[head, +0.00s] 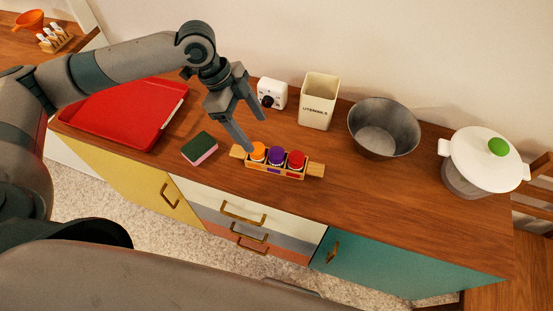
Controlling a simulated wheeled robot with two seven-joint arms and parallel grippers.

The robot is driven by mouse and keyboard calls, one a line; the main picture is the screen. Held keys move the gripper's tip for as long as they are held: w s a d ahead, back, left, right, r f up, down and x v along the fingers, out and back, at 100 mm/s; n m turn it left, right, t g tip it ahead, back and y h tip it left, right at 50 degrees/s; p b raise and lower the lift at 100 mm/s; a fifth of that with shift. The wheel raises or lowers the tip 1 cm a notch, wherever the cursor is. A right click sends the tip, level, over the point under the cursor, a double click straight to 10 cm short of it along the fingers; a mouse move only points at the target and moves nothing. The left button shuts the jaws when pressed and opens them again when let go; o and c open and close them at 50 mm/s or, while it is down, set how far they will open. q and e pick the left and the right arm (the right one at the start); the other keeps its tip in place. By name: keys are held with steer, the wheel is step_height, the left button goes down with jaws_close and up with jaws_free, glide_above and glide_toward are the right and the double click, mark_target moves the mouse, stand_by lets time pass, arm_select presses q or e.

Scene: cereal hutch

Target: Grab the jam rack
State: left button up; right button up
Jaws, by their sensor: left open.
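The jam rack (291,174) is a small wooden holder with a handle tab at each end, on the countertop near its front edge. It holds three jars with orange, purple and red lids in a row. My left gripper (253,133) is open and empty. Its fingers point down, above or just behind the rack's left half; I cannot tell whether a fingertip touches it. My right gripper is not in view.
A green and pink sponge (199,148) lies left of the rack, and a red tray (126,112) is farther left. Behind stand a white timer (272,93), a utensils holder (318,101) and a grey bowl (383,127). A white lidded pot (484,160) stands right. The counter right of the rack is clear.

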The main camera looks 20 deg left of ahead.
mark_target(272, 151)
arm_select(q)
steer(key=p+x, duration=0.1)
steer(key=x, duration=0.6)
steer(key=shift+p, duration=0.4)
steer(key=shift+d+f, duration=0.2)
steer(key=shift+f, duration=0.2)
steer(key=shift+w+d+f+p, duration=0.1)
steer(key=shift+d+f+p, duration=0.3)
steer(key=shift+p, duration=0.15)
steer(key=p+x, duration=0.1)
steer(key=x, duration=0.2)
steer(key=shift+w+d, duration=0.1)
steer(key=shift+d+f+p, duration=0.15)
steer(key=shift+f+p, duration=0.15)
steer(key=shift+f, duration=0.25)
steer(key=shift+r, duration=0.1)
steer(key=c, duration=1.2)
